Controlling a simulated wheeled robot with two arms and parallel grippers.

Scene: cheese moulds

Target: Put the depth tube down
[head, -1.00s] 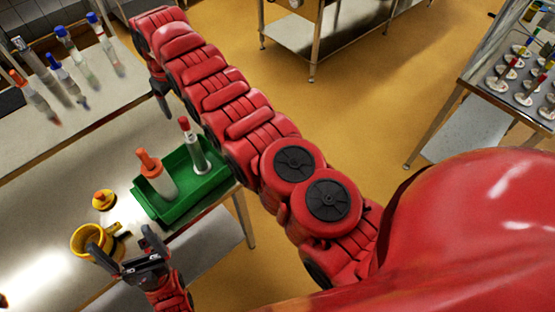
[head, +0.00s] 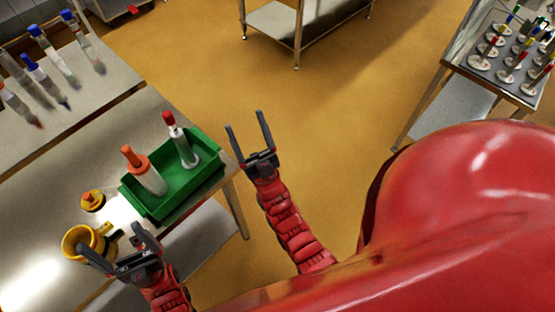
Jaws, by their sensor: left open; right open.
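A green tray (head: 172,212) stands at the right edge of the steel table. In it stand a tube with a red cap (head: 179,141) on a round white base and a wider pale tube with an orange cap (head: 149,176). Both are roughly upright; I cannot tell for certain which is the depth tube. My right gripper (head: 246,122) is open and empty, right of the tray and apart from it, with the floor behind it. My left gripper (head: 111,241) is open in front of the tray, and one finger overlaps a yellow mug in the picture.
The yellow mug (head: 73,246) and a small yellow piece with an orange top (head: 92,199) are left of the tray. Several blue-capped tubes (head: 51,52) stand on the back table. A rack table (head: 487,79) is at the far right. Open floor lies between.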

